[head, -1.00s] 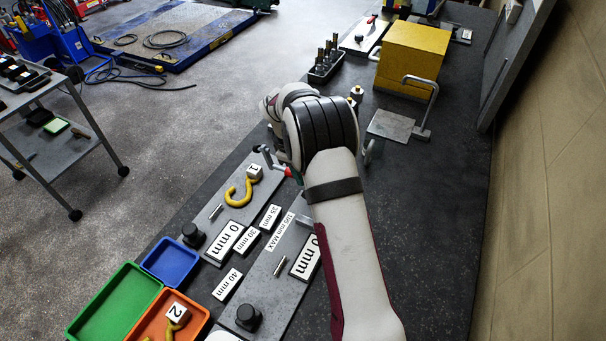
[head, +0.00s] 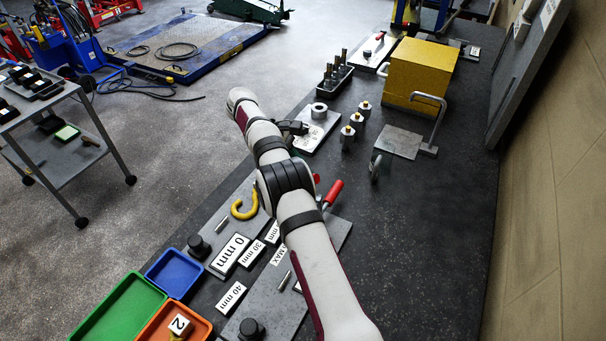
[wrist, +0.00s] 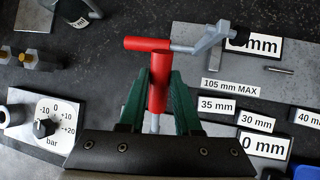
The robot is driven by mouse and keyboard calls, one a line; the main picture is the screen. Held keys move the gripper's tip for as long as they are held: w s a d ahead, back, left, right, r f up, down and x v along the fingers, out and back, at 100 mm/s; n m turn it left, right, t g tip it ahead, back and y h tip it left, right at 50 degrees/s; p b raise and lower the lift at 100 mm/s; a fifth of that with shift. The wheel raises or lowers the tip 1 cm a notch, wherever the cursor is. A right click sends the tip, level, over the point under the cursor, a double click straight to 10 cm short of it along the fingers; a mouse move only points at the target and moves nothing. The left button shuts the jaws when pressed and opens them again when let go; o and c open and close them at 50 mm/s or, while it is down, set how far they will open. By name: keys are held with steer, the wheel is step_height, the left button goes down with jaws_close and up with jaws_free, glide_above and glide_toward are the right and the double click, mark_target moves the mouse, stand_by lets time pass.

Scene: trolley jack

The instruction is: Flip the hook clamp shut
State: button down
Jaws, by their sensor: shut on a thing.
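In the wrist view my gripper (wrist: 159,76) has green fingers on either side of an upright red grip (wrist: 158,88) and is shut on it. This red grip is on the hook clamp. A second red grip (wrist: 147,44) lies crosswise at its far end, with a metal rod and a grey hooked arm (wrist: 208,40) to the right, tipped in black. In the head view one red handle (head: 333,192) of the clamp shows beside my arm.
Grey plates with labels such as 35 mm (wrist: 216,106) lie beside the clamp. A dial plate (wrist: 40,118) and brass-tipped posts (wrist: 38,61) are to the left. Dark bench on the right is clear.

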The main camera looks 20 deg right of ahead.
steer(key=c, duration=0.6)
jaws_free()
step_height(320, 180, up, 4)
steer(key=s+d+r, duration=0.7)
steer(key=d, duration=0.2)
steer(key=shift+s+d, duration=0.1)
